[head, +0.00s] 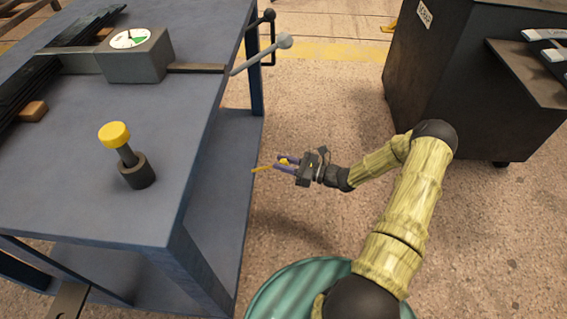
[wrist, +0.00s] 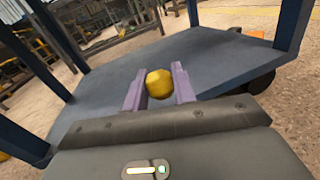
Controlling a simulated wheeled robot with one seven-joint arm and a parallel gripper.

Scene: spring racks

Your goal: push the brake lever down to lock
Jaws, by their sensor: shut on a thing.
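A yellow lever, which looks like the brake lever, shows in the head view as a thin yellow rod (head: 261,169) beside the right edge of the bench's lower shelf. Its round yellow knob (wrist: 159,83) sits between the two purple fingers in the wrist view. My gripper (head: 279,163) is shut on this knob, low beside the bench, and points left toward it; in the wrist view (wrist: 159,88) one finger lies on each side of the knob. The rod is hidden in the wrist view, and its pivot cannot be made out.
The blue bench (head: 75,170) fills the left, with a dial gauge box (head: 135,60) and a yellow-capped post (head: 116,136) on top. A grey ball-ended lever (head: 284,41) juts past its right edge. A dark cabinet (head: 450,80) stands right.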

